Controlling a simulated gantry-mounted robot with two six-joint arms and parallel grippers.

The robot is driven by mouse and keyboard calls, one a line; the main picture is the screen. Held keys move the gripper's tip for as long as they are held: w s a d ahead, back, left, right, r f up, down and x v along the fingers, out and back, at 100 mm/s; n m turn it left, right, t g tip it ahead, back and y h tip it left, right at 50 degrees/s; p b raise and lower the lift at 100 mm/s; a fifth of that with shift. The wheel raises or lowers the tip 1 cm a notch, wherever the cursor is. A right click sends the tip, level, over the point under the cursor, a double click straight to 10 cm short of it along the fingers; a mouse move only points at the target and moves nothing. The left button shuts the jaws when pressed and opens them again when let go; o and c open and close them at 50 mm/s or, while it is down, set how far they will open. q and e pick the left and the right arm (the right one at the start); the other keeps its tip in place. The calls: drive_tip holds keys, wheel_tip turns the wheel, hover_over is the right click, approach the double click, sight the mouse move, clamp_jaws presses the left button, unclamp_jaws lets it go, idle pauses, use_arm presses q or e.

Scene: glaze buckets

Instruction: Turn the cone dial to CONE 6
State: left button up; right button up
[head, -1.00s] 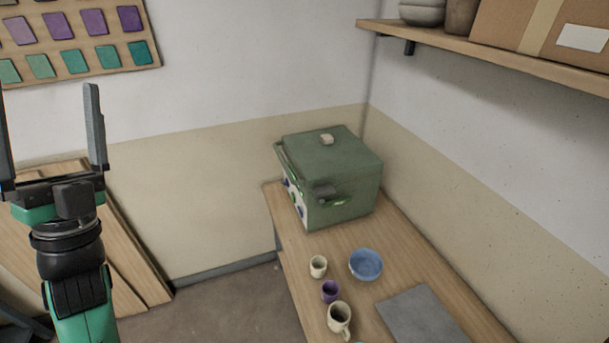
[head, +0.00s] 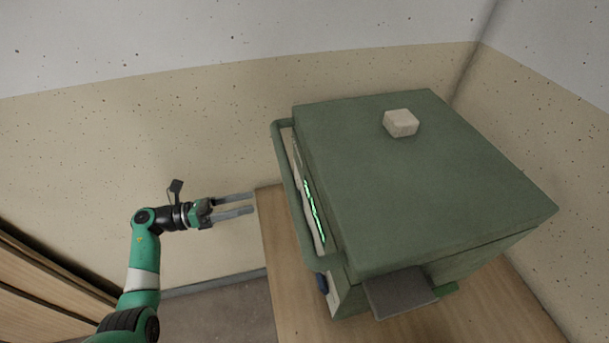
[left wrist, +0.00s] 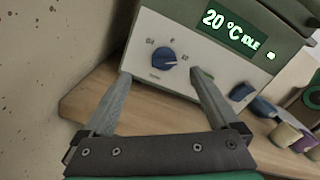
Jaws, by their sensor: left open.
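The green kiln (head: 420,185) stands on the wooden table, its front panel facing left and mostly hidden in the head view. In the left wrist view the pale panel (left wrist: 205,75) carries a blue cone dial (left wrist: 164,60) with small marks around it. Its white pointer line seems to point right, towards the right-hand mark, but the marks are hard to read. My left gripper (head: 253,203) is open and empty, left of the kiln front. In the left wrist view its fingertips (left wrist: 160,73) are on either side below the dial, with no clear contact. My right gripper is not in view.
A second blue knob (left wrist: 240,92) sits lower right on the panel. The lit display (left wrist: 228,29) reads 20 °C IDLE. A handle bar (head: 285,170) runs along the kiln's front. Cups, including a purple one (left wrist: 285,134), stand at the right in the left wrist view.

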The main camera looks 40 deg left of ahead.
use_arm(q)
drive_tip(key=x, duration=0.3)
drive_tip(key=b+x, duration=0.1)
drive_tip(key=x, duration=0.3)
drive_tip(key=s+d+f+b+x, duration=0.1)
drive_tip(key=x, duration=0.3)
drive_tip(key=shift+w+d, duration=0.2)
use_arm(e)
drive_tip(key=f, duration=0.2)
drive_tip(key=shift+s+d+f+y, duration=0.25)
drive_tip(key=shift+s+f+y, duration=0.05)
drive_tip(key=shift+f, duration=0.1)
use_arm(q)
drive_tip(key=c, duration=1.4)
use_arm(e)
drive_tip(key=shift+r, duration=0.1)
